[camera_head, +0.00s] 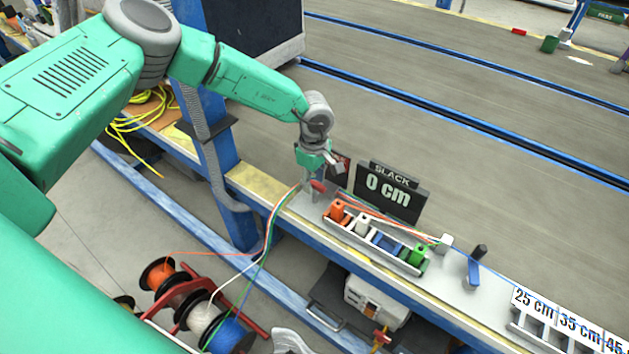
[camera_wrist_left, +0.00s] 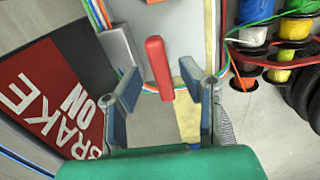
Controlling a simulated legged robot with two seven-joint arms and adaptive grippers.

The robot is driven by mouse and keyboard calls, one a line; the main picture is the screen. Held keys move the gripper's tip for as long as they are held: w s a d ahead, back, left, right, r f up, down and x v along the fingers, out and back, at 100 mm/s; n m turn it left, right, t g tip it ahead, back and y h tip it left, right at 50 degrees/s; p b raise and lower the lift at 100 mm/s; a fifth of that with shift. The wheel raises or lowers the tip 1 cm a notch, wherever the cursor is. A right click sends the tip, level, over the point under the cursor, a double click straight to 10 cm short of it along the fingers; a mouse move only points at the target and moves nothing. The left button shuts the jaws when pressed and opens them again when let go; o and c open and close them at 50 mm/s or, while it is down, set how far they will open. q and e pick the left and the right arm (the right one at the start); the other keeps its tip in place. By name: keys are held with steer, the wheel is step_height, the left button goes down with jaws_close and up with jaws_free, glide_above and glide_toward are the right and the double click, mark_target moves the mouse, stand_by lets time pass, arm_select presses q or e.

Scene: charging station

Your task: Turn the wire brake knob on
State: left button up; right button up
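The wire brake knob (camera_head: 318,186) is a small red lever on the bench beside the dark slack display. In the left wrist view the red knob (camera_wrist_left: 158,62) lies between the fingertips of my left gripper (camera_wrist_left: 160,84). The two fingers are spread with a gap on each side of the knob, and I see no clear contact. In the head view my left gripper (camera_head: 318,172) reaches down over the knob and partly hides it. A red sign (camera_wrist_left: 45,100) reading "BRAKE ON" shows beside it. My right gripper does not show.
A display (camera_head: 391,192) reading "SLACK 0 cm" stands close to the gripper. Coloured wires (camera_head: 268,228) run past the knob to a tray of coloured blocks (camera_head: 404,265). Wire spools (camera_head: 200,317) sit below.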

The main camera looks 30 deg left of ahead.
mark_target(314, 181)
arm_select(q)
step_height(314, 181, up, 12)
stand_by(0.6)
steer(key=shift+f, duration=0.2)
steer(key=s+d+f+m+t+y, duration=0.2)
steer(key=s+f+m+t+y, duration=0.15)
steer(key=s+f+m, duration=0.75)
steer(key=s+a+f+m+g+h, duration=0.1)
steer(key=s+m, duration=0.2)
steer(key=s, duration=0.9)
steer(key=s+a+f+m+g+h, duration=0.1)
steer(key=s+f+m+g+h, duration=0.1)
steer(key=s, duration=1)
steer(key=shift+a+m, duration=0.2)
steer(key=shift+m, duration=0.2)
steer(key=shift+h, duration=0.25)
